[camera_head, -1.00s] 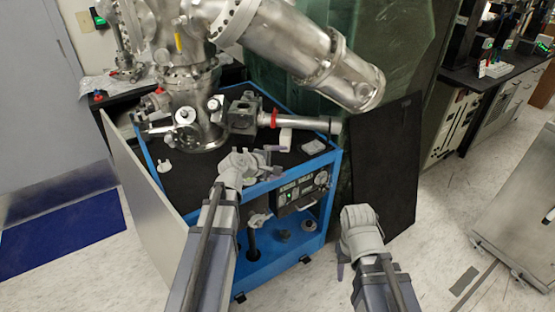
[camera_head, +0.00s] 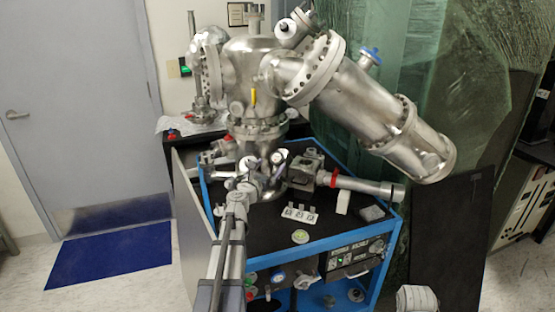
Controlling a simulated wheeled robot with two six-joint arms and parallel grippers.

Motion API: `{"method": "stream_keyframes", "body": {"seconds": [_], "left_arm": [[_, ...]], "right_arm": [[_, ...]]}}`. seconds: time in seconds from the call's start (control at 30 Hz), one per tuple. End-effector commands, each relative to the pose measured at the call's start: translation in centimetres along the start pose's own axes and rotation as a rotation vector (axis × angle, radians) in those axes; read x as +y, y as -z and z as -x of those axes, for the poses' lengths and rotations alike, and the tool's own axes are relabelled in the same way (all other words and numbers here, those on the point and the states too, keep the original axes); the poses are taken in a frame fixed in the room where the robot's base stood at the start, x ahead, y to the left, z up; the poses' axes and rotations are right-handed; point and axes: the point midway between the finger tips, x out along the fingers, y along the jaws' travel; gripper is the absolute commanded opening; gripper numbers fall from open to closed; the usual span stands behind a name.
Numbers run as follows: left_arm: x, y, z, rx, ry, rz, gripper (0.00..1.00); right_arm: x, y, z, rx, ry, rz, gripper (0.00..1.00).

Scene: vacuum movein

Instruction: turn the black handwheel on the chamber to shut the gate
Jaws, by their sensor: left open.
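The steel chamber (camera_head: 252,75) stands on the blue-framed cart, with a flanged lower section (camera_head: 258,130) above the black top. My left gripper (camera_head: 263,164) is open in front of the chamber's lower ports. Its pale fingers point toward the chamber and overlap the small fittings there. I cannot make out a black handwheel; the gripper hides part of that area. I cannot tell whether the fingers touch anything. My right arm shows only as a pale rounded part (camera_head: 416,298) at the bottom edge, its fingers unclear.
A wide steel cylinder (camera_head: 375,110) slants down to the right. A horizontal tube with a red ring (camera_head: 334,177) and a white block with several holes (camera_head: 299,213) are on the cart top (camera_head: 330,228). A dark panel (camera_head: 450,240) leans at right. Floor at left is open.

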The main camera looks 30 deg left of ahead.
Motion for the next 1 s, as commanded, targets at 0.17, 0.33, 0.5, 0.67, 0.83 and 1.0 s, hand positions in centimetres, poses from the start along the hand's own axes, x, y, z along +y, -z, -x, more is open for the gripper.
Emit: {"method": "stream_keyframes", "body": {"seconds": [0.17,0.33,0.5,0.67,0.83,1.0], "left_arm": [[0.0,0.0,-2.6,0.000,0.002,-0.002,0.96],[0.0,0.0,-5.3,0.000,0.002,-0.002,0.96],[-0.1,0.0,-6.9,0.001,0.002,-0.003,0.96],[-0.1,0.0,-6.9,0.001,0.001,-0.003,0.96],[-0.1,0.0,-6.9,0.001,0.001,-0.003,0.89],[-0.1,0.0,-6.9,0.001,0.002,-0.003,0.69]], "right_arm": [[0.0,0.0,0.0,0.000,0.000,0.000,0.50],[0.0,0.0,0.0,0.000,0.000,0.000,0.50],[0.0,0.0,0.0,0.000,0.000,0.000,0.50],[0.0,0.0,0.0,0.000,0.000,0.000,0.50],[0.0,0.0,0.0,0.000,0.000,0.000,0.50],[0.0,0.0,0.0,0.000,0.000,0.000,0.50]]}}
